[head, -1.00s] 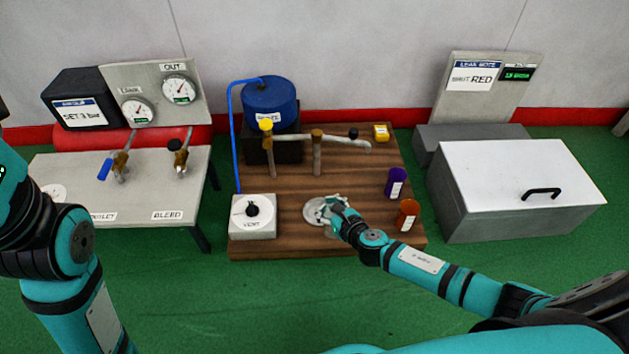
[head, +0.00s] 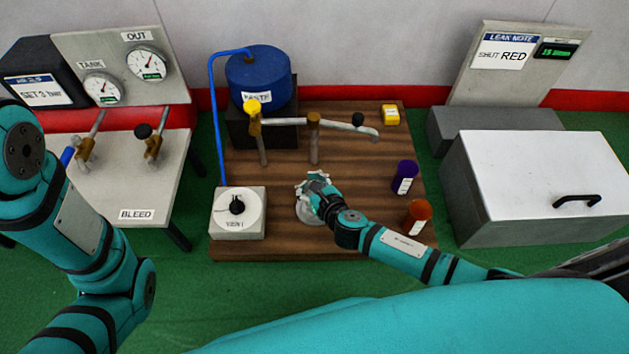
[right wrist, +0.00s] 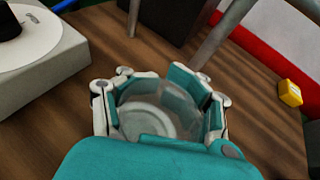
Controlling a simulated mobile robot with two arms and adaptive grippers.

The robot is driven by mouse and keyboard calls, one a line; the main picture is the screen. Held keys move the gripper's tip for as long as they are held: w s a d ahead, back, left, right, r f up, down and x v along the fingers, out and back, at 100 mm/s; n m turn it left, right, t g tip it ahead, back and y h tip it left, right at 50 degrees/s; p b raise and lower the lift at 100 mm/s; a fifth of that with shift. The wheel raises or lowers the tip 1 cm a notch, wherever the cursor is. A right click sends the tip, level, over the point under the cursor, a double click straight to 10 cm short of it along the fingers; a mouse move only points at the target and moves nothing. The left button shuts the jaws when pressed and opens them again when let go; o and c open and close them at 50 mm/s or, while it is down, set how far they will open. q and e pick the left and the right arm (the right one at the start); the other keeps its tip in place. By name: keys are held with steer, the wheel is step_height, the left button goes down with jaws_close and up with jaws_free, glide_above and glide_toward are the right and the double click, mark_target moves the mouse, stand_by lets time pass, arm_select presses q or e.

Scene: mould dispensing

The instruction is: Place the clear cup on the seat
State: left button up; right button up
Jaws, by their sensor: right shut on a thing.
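The clear cup (right wrist: 158,98) is see-through and sits between the fingers of my right gripper (right wrist: 160,88) in the right wrist view. The fingers are shut around its sides. In the head view my right gripper (head: 312,184) is low over the middle front of the wooden board. A pale grey round disc (head: 306,213), which looks like the seat, shows under and beside the gripper. The cup is hard to make out there, and I cannot tell whether it touches the disc. My left arm shows at the left, but its gripper is out of view.
The wooden board (head: 290,247) also carries a white dial box (head: 238,222), a blue tank (head: 258,75), a pipe with valves (head: 313,132), a purple cup (head: 404,176), an orange cup (head: 417,214) and a yellow block (head: 390,115). A grey lidded box (head: 530,190) stands right.

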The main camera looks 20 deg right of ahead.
steer(key=shift+a, duration=0.1)
steer(key=o, duration=0.5)
steer(key=shift+f, duration=0.15)
steer(key=o, duration=1.1)
